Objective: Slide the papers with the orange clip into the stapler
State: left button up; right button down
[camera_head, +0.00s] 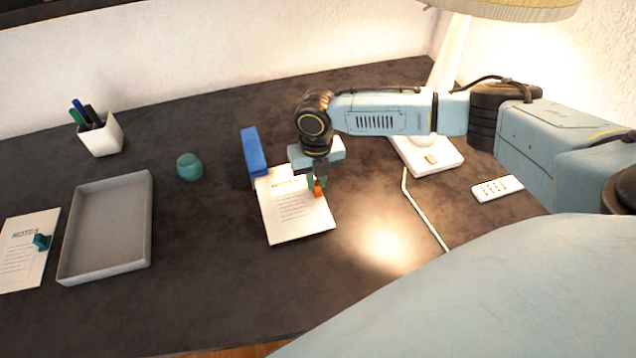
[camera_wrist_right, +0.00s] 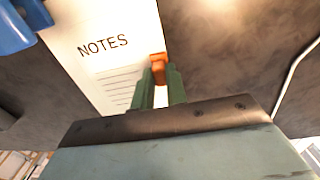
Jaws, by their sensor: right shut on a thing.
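The papers with the orange clip (camera_head: 295,215) lie on or just above the dark desk near the middle of the head view, and their NOTES heading shows in the right wrist view (camera_wrist_right: 100,60). The orange clip (camera_head: 318,187) is on their right edge. My right gripper (camera_wrist_right: 158,72) is shut on the orange clip. The blue stapler (camera_head: 253,152) stands at the papers' upper left corner, and part of it shows in the right wrist view (camera_wrist_right: 15,28). The papers' corner is at the stapler's near end; I cannot tell whether it is inside the jaw. My left gripper is not in view.
A grey tray (camera_head: 148,225) and other papers with a teal clip (camera_head: 25,270) lie to the left. A teal round object (camera_head: 189,166) and a white pen cup (camera_head: 101,137) stand behind. A lamp base (camera_head: 440,158), a white cable and a remote (camera_head: 497,188) are at right.

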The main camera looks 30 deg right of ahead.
jog(key=shift+w, duration=0.15)
jog(key=c, duration=1.3)
grip_release()
jog(key=shift+c, duration=0.2)
jog(key=shift+r, duration=0.1)
notch_tip(320, 180, up, 13)
jog(key=p, duration=0.1)
jog(key=shift+r, duration=0.15)
